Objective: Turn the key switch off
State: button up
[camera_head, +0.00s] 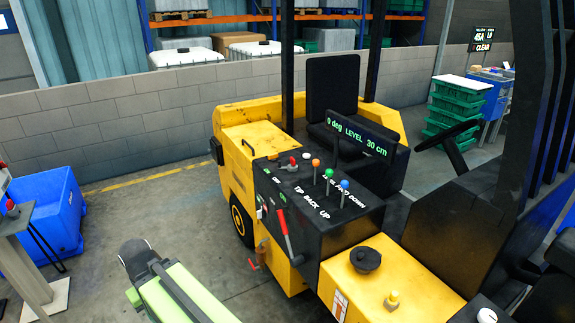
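A black control panel (318,205) is on the yellow forklift truck (255,137). Its left part has small white lettering, hard to read, near a small red-handled control (291,163). Small red and white fittings (262,208) are on the panel's left edge. I cannot tell for certain which is the key switch or how it is turned. A green and black part of my arm shows at the lower left, apart from the truck. No gripper fingers can be made out.
Orange, green and blue knobs (345,184) stand upright on the panel. A long red lever (283,225) rises at its left edge. A steering wheel (450,137) and black mast are at right. A blue bin (52,215) stands left, with bare floor between.

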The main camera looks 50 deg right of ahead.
aim_at(290, 169)
jog(key=z, duration=0.05)
jog(key=i, duration=1)
